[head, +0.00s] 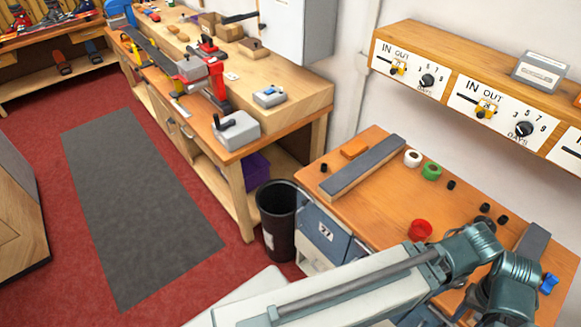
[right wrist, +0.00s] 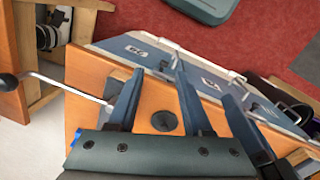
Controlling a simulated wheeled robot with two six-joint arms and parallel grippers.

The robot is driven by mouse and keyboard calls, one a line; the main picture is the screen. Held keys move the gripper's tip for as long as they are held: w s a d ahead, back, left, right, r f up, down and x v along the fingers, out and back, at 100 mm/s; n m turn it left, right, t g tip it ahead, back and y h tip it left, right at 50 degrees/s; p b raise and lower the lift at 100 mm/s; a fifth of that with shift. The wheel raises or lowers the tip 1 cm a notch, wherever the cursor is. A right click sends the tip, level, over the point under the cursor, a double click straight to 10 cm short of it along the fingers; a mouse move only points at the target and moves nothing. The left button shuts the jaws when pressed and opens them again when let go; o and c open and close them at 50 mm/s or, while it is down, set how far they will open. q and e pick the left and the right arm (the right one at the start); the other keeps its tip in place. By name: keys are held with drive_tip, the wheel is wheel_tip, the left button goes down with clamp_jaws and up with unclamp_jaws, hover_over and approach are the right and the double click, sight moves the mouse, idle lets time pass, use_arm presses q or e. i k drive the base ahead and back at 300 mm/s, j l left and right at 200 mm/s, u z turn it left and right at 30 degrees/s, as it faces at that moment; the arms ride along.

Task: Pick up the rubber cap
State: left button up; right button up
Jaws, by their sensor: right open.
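Several small black cap-like pieces lie on the orange bench top in the head view: one at the left (head: 323,168), one near the middle (head: 451,185) and others (head: 503,220) close to my right arm. I cannot tell for sure which is the rubber cap. In the right wrist view a dark round disc (right wrist: 165,121) shows on the bench between the fingers of my right gripper (right wrist: 160,68). The gripper is open, with nothing held between its fingers. In the head view its fingers are not clearly visible. My left gripper is not in view.
The orange bench (head: 385,213) also bears a long grey bar (head: 365,165), a white roll (head: 413,158), a green roll (head: 431,171) and a red round piece (head: 420,230). A shelf (head: 450,70) with dials overhangs behind. A black bin (head: 277,215) stands at left.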

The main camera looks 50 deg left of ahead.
sight(324, 166)
drive_tip(key=u, duration=1.45)
